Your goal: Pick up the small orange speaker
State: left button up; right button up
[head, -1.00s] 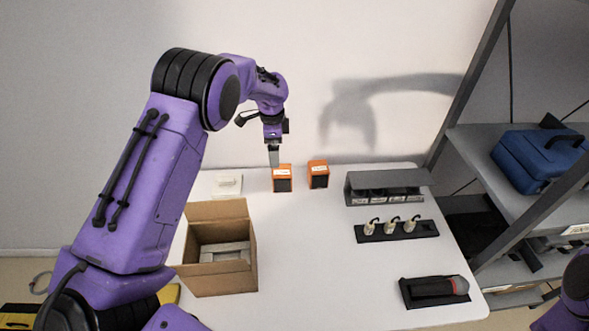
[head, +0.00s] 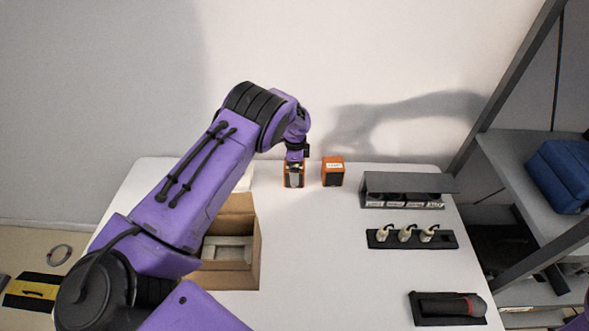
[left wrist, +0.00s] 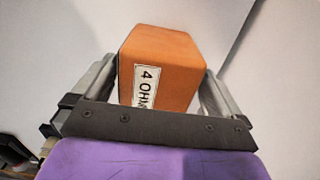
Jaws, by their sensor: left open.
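Two small orange box speakers stand side by side at the back of the white table. My left gripper (head: 295,179) is at the left speaker (head: 304,172), lowered over it and partly hiding it. In the left wrist view the open fingers (left wrist: 160,92) stand on either side of an orange speaker (left wrist: 170,60) with a white "4 OHM" label. Whether the fingers touch its sides I cannot tell. The right speaker (head: 333,173) stands free, a small gap to the right. My right gripper is not in view.
An open cardboard box (head: 250,270) stands at the front left, partly behind my left arm. A grey rack (head: 408,183), a black strip with pale plugs (head: 450,240) and a black tray with a red-grey tool (head: 447,308) lie to the right. The table's middle is clear.

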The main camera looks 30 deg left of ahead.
pick_arm(q)
jog(key=shift+s+f, duration=0.25)
jog(key=shift+f, duration=0.05)
jog(key=shift+w, duration=0.15)
jog(key=c, duration=1.4)
